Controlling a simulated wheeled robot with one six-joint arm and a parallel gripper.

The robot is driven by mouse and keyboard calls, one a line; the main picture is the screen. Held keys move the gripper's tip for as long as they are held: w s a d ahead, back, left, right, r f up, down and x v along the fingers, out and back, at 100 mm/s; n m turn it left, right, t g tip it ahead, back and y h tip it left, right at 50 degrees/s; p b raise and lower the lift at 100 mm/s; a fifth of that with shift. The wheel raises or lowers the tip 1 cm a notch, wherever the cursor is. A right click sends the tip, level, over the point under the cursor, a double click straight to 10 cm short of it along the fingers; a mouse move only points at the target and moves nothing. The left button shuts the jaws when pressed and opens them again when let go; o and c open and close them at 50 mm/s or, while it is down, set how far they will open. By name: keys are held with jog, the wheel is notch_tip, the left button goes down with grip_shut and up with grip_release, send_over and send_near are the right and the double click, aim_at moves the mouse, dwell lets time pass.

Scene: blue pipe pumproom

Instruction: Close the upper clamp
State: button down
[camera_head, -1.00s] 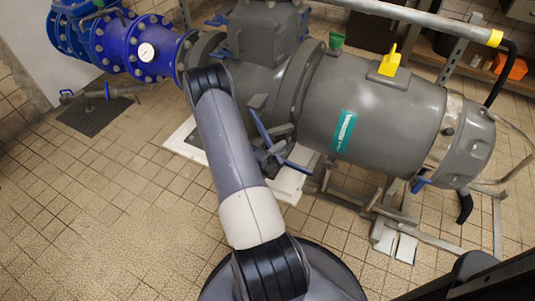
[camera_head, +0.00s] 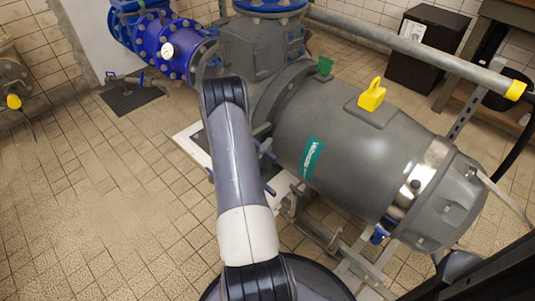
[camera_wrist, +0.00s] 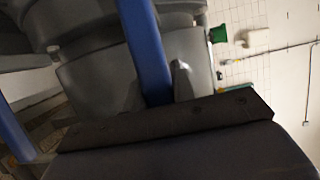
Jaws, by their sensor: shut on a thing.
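The grey pump body (camera_head: 350,150) lies on its side, with a flange towards the pipework at its left end. My gripper (camera_head: 268,170) is beside the pump's lower left side, mostly hidden behind my arm; only small blue parts show. In the wrist view my gripper (camera_wrist: 72,60) shows two blue bars, with grey rounded metal (camera_wrist: 100,85) between and behind them. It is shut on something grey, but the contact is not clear. I cannot make out the upper clamp for certain in either view.
A yellow lifting lug (camera_head: 372,95) tops the pump. A long grey pipe (camera_head: 410,45) crosses behind it. The tiled floor (camera_head: 90,200) at left is clear.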

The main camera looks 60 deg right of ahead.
jog(key=shift+d, duration=0.25)
jog(key=c, duration=1.2)
grip_release()
jog(key=shift+a, duration=0.1)
jog(key=a, duration=0.3)
jog(key=s+a+p, duration=0.1)
jog(key=a, duration=0.3)
jog(key=s+a, duration=0.1)
jog(key=a, duration=0.2)
jog(key=shift+a, duration=0.25)
jog(key=shift+w+d, duration=0.1)
jog(key=shift+d, duration=0.05)
jog(key=d, duration=0.3)
jog(key=w+d, duration=0.1)
jog(key=d, duration=0.2)
jog(key=w+d+b, duration=0.1)
jog(key=d, duration=0.3)
